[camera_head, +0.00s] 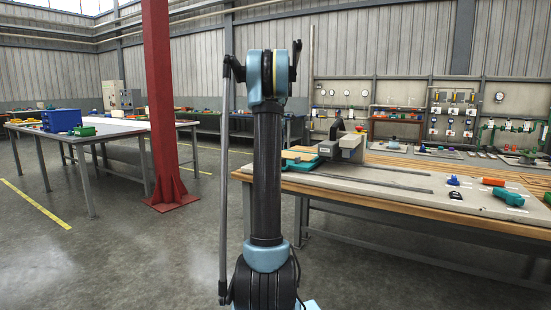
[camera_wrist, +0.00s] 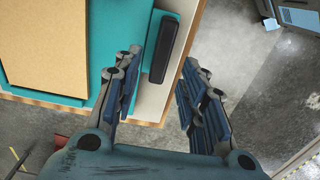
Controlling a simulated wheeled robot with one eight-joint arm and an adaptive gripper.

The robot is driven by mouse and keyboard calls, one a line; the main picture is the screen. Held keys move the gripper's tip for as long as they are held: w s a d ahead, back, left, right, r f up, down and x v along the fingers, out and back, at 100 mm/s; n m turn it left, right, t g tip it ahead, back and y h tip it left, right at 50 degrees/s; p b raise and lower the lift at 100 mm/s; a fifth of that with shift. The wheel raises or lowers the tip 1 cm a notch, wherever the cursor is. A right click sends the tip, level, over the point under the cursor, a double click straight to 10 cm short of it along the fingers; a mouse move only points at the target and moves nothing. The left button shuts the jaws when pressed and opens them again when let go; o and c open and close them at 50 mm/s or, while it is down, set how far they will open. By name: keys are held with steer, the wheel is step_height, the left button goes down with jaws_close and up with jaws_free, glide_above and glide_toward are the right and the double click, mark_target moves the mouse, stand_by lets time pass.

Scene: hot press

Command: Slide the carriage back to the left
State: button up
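The carriage is a teal plate (camera_wrist: 102,12) with a tan board (camera_wrist: 45,45) on it, at the upper left in the wrist view. A black bar handle (camera_wrist: 172,48) runs along its right edge. My gripper (camera_wrist: 163,58) is open, its fingers apart on either side of the handle in the picture; contact cannot be told. In the head view the teal carriage (camera_head: 305,165) shows at the left end of the workbench, beside the grey press (camera_head: 350,147). My arm covers part of that area, and my gripper is not clearly seen there.
The workbench (camera_head: 450,213) carries a blue item (camera_head: 453,181), an orange item (camera_head: 493,181) and a teal tool (camera_head: 508,196) at right. A red column (camera_head: 161,100) and another table (camera_head: 110,129) with a blue crate (camera_head: 61,120) stand left. Open floor lies between.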

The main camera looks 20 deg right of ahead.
steer(key=shift+w+r, duration=0.1)
steer(key=shift+r, duration=2.55)
steer(key=s+a+f+m+t, duration=0.15)
steer(key=s+a+f, duration=0.25)
steer(key=s+a, duration=0.7)
steer(key=s+a+f+m, duration=0.3)
steer(key=s+a, duration=0.5)
steer(key=s, duration=0.4)
steer(key=s+a+f+m, duration=0.1)
steer(key=s+a+f, duration=0.3)
steer(key=s+f, duration=0.7)
steer(key=s+a+f+m, duration=0.2)
steer(key=s+a+f, duration=0.2)
steer(key=s+f, duration=0.7)
steer(key=shift+s+f+t, duration=0.3)
steer(key=shift+s+t, duration=0.05)
steer(key=shift+s, duration=0.1)
steer(key=shift+c, duration=0.6)
